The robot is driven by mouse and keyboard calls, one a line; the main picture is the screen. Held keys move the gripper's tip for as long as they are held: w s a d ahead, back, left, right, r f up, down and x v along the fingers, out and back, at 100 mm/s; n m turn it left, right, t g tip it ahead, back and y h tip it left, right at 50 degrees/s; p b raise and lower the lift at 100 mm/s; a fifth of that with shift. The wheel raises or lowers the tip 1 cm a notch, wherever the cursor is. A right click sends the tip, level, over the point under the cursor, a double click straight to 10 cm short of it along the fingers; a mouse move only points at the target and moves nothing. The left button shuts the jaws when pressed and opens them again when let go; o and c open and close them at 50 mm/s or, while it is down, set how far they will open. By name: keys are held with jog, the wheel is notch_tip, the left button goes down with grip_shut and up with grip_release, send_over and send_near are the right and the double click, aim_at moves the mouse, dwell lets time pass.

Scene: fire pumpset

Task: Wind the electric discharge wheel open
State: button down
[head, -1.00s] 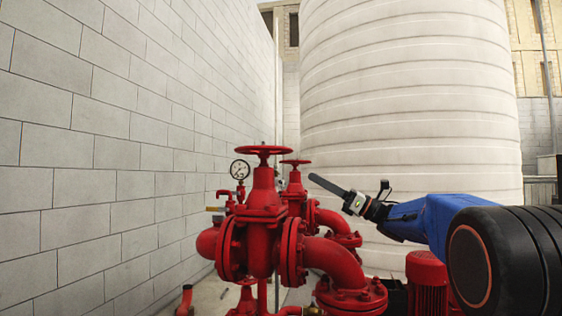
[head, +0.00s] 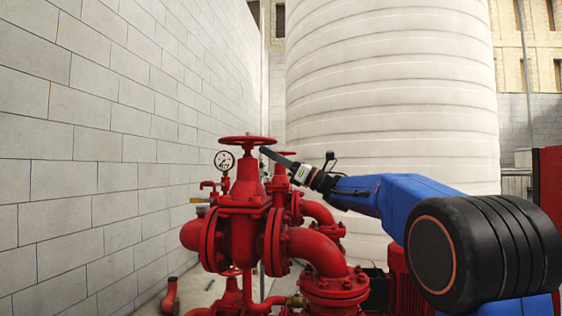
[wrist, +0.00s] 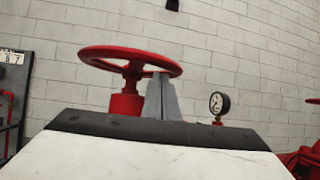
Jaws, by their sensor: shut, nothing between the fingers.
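A red handwheel (head: 247,141) tops the nearer red gate valve (head: 240,215). A second red handwheel (head: 285,153) stands behind it on another valve; I cannot tell from labels which is the electric discharge wheel. My gripper (head: 264,150) is shut and empty, its long thin fingers reaching left to the right edge of the nearer wheel. In the wrist view a red handwheel (wrist: 130,60) on its stem lies just beyond the grey fingers (wrist: 161,95), which overlap its right part. Whether they touch the rim I cannot tell.
A pressure gauge (head: 224,161) stands left of the nearer valve, also seen in the wrist view (wrist: 219,103). A block wall (head: 90,140) runs along the left, a white tank (head: 390,90) behind. Red flanged pipes (head: 325,250) fill the space below my arm.

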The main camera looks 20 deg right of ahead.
jog(key=shift+x, duration=0.75)
